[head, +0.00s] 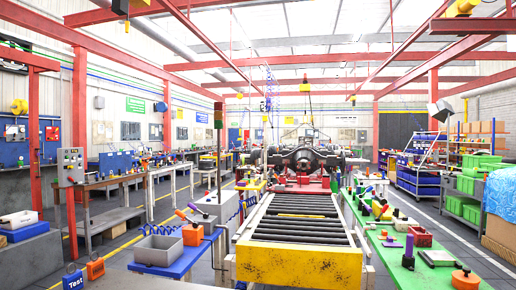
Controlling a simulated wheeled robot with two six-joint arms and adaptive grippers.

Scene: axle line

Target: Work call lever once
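No lever carries a readable "call" label, so I cannot tell for certain which one is the call lever. A lever with an orange-red knob (193,207) stands by a grey box (217,205) on the left side of the conveyor. Neither of my grippers is in view, and nothing is seen touching these handles.
A yellow-ended roller conveyor (305,263) runs up the middle to an axle assembly (305,160). A grey bin (158,250) sits on the blue bench (190,258) at left. The green bench (388,268) at right holds several small parts. Grey floor lies open at far right.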

